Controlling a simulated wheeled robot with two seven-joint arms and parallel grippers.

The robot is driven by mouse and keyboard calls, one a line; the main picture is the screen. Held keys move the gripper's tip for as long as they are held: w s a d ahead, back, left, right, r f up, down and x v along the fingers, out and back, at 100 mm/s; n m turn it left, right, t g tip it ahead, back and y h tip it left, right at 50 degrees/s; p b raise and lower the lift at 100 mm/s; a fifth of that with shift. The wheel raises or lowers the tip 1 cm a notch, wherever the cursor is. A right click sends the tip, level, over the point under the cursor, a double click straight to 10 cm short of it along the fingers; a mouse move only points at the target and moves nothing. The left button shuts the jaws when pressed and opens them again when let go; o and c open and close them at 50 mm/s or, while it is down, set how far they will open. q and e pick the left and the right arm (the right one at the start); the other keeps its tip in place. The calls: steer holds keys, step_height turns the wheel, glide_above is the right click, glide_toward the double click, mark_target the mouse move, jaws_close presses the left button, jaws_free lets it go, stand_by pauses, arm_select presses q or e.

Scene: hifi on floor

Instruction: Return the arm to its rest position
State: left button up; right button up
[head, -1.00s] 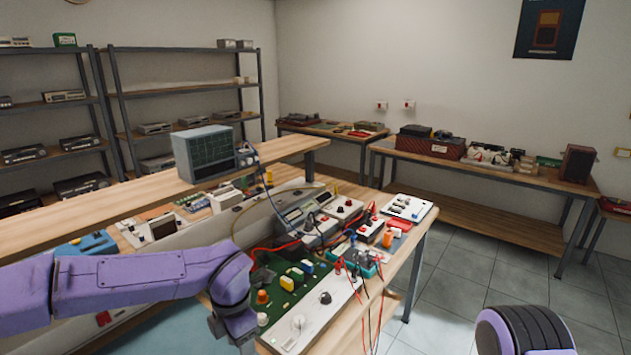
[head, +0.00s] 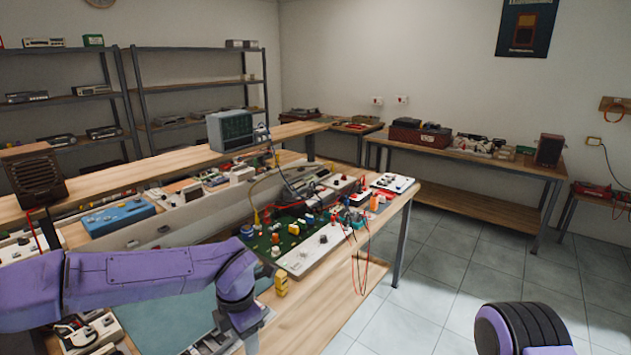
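My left arm (head: 120,285) is purple and reaches in from the left over the front of the workbench (head: 335,290). It bends down at the wrist. My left gripper (head: 238,335) is partly seen at the bottom, above the teal mat (head: 170,318); its fingertips are hidden or cut off, so open or shut does not show. A purple and black part of my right arm (head: 525,330) shows at the bottom right corner, over the floor. My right gripper is out of the picture.
The bench holds a green circuit board (head: 268,243), a white panel with knobs (head: 310,250), a blue case (head: 120,217) and a small yellow block (head: 281,285). Red leads (head: 362,270) hang over its right edge. A raised shelf (head: 175,163) carries an oscilloscope (head: 231,130). Tiled floor (head: 450,260) at right is clear.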

arm_select(q)
steer(key=w+a+f+m+t+y, duration=0.1)
steer(key=a+f+m+t+y, duration=0.25)
steer(key=f, duration=0.35)
steer(key=s+a+f+m+t+b, duration=0.25)
steer(key=s+f+m, duration=0.6)
steer(key=f, duration=0.55)
steer(key=s+a+f+m+g, duration=0.1)
steer(key=s+a+f+m, duration=0.1)
steer(key=s, duration=0.5)
steer(key=s+a+f+m+g+b, duration=0.1)
steer(key=s+a+f+m, duration=0.2)
steer(key=s, duration=0.4)
steer(key=s+a+f+m+g+b, duration=0.1)
steer(key=s+a+f+m, duration=0.1)
steer(key=s+a+f, duration=0.2)
steer(key=s, duration=0.3)
steer(key=shift+s+a+f+m, duration=0.3)
steer(key=shift+s+m, duration=0.05)
steer(key=shift+m, duration=0.05)
arm_select(e)
steer(key=f, duration=0.4)
steer(key=shift+w+f, duration=0.3)
steer(key=shift+w, duration=0.1)
